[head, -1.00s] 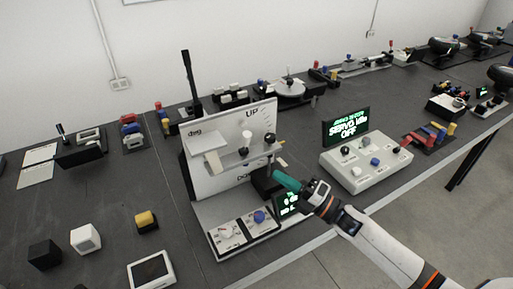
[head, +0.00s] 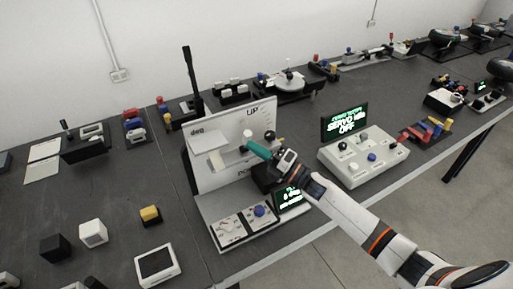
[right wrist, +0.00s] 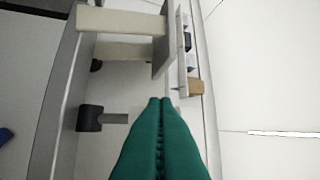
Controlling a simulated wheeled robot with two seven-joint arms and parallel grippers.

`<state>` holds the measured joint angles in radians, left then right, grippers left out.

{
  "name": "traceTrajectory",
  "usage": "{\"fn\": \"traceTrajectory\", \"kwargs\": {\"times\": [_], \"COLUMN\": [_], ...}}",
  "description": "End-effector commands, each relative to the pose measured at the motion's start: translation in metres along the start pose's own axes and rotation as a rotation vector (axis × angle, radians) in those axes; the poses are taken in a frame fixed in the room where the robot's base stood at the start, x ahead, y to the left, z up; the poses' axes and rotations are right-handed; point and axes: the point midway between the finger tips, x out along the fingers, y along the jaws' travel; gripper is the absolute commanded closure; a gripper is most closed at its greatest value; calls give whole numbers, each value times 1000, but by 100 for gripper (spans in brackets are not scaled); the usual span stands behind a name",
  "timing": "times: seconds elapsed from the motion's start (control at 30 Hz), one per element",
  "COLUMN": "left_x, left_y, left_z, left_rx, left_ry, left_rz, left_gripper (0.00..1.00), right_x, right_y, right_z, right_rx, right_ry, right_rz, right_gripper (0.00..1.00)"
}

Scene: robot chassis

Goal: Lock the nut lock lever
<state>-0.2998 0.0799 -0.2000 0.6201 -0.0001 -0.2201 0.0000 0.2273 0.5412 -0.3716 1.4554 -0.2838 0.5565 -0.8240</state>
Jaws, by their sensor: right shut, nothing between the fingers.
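The white upright panel marked "UP" (head: 205,175) stands on a grey base on the table. A black knob (head: 270,135) stands out at its right side, and a pale knob (head: 243,149) is near its middle. Which part is the nut lock lever, I cannot tell. My right gripper (head: 250,144) has shut, empty teal fingers near these knobs, in front of the panel. In the right wrist view, the shut fingers (right wrist: 160,100) point between pale posts (right wrist: 120,22) and a black knob on a grey stem (right wrist: 89,118). Contact is unclear. My left gripper is out of view.
A small lit display (head: 290,198) and a blue knob (head: 259,211) sit on the base below the panel. A white console (head: 365,158) with a "SERVO" screen stands to the right. Loose cubes (head: 93,233) lie at the left. The table's front edge is close.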

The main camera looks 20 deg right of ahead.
Motion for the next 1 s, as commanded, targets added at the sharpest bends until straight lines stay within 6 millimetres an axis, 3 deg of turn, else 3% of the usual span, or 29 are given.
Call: {"fn": "traceTrajectory", "kwargs": {"times": [0.8,1.0], "left_x": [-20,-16], "left_y": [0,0], "left_z": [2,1], "left_rx": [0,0], "left_ry": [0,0], "left_rz": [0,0], "left_gripper": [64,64], "right_x": [11,20], "right_y": [-9,-10], "right_z": [-6,-11], "right_rx": [59,57], "right_ry": [0,0], "right_rz": [103,101], "right_gripper": [100,100]}}
